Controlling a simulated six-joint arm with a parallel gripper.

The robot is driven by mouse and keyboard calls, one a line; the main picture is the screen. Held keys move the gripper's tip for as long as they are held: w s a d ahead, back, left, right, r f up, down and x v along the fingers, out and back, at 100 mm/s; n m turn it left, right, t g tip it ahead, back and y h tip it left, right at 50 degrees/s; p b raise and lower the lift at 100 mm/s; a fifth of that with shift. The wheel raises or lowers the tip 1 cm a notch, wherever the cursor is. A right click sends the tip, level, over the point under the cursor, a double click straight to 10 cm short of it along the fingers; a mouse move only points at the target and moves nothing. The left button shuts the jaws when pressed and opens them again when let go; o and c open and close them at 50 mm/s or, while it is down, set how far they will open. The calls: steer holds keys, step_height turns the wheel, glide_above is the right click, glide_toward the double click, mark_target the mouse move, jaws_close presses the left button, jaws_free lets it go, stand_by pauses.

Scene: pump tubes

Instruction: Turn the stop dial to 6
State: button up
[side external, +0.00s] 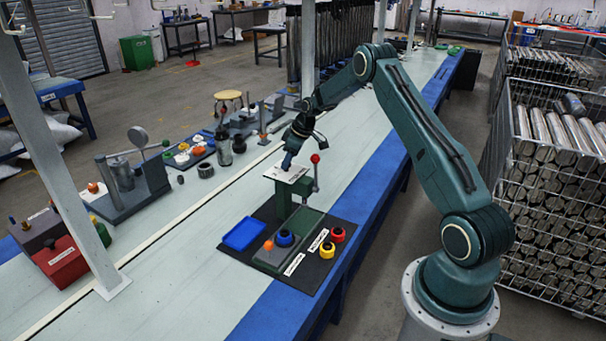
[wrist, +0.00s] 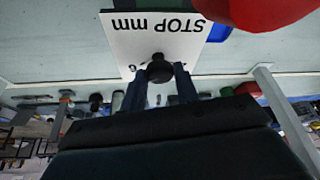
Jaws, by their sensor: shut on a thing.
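The stop dial is a black knob (wrist: 159,68) in front of a white plate (wrist: 125,38) lettered "STOP mm", upside down in the wrist view. The plate (side external: 297,181) tops a green press-like device (side external: 284,203) in the side view. My gripper (side external: 287,163) reaches down to this plate. In the wrist view its two blue fingers (wrist: 159,78) stand either side of the knob, shut on it. A figure shows left of the knob, but most of the scale and the dial's setting are hidden.
A red ball on a lever (side external: 315,158) stands close beside the plate and looms large in the wrist view (wrist: 265,8). A blue tray (side external: 243,234), red rings (side external: 337,235) and a yellow ring (side external: 327,250) sit on the dark mat.

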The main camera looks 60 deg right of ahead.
stand_by(0.3)
steer(key=o, duration=0.9)
steer(key=shift+o, duration=0.2)
steer(key=shift+r, duration=0.15)
steer(key=v, duration=1.3)
steer(key=shift+s+r, duration=0.2)
steer(key=shift+r, duration=0.05)
steer(key=shift+a, duration=0.1)
